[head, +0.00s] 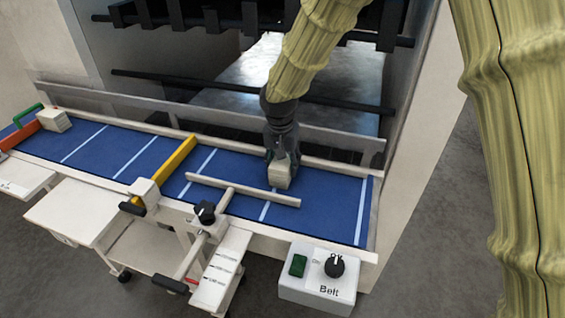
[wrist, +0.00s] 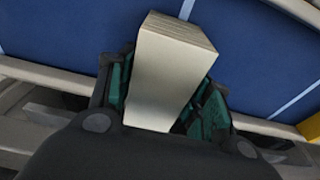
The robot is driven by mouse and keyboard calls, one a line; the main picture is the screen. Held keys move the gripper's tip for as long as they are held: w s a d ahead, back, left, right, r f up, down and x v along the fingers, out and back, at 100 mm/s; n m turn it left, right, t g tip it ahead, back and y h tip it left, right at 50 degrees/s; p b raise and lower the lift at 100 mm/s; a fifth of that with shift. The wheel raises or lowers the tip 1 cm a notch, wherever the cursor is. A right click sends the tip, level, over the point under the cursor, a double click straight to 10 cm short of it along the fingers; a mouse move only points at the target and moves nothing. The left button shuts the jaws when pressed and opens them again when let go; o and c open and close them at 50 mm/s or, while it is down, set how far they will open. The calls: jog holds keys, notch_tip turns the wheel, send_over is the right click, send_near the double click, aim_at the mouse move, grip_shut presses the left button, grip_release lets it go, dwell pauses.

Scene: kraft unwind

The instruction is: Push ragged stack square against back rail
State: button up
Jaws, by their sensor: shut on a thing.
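A cream stack (head: 280,173) of sheets sits between the fingers of my gripper (head: 281,158) over the blue belt. In the wrist view the stack (wrist: 168,72) is a pale block with thin layered edges at its top end, and the dark green finger pads of my gripper (wrist: 160,95) press on both sides. The back rail (head: 230,130) is the long pale board along the belt's far side; my gripper is just in front of it. I cannot tell whether the stack touches the belt. A second cream stack (head: 54,121) stands at the belt's far left.
The blue belt (head: 110,150) has white cross lines. A yellow bar (head: 164,171) crosses it, and a pale pusher bar (head: 243,190) lies in front of my gripper. A belt control box (head: 318,278) stands front right. A red-green frame (head: 22,126) is at left.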

jog(key=shift+s, duration=0.1)
dwell(1.1)
jog(key=o, duration=1.1)
jog(key=shift+f, duration=0.1)
jog(key=r, duration=0.4)
jog(key=s+r, duration=0.1)
jog(key=r, duration=0.7)
jog(key=shift+s+a, duration=0.35)
jog(key=shift+s, duration=0.05)
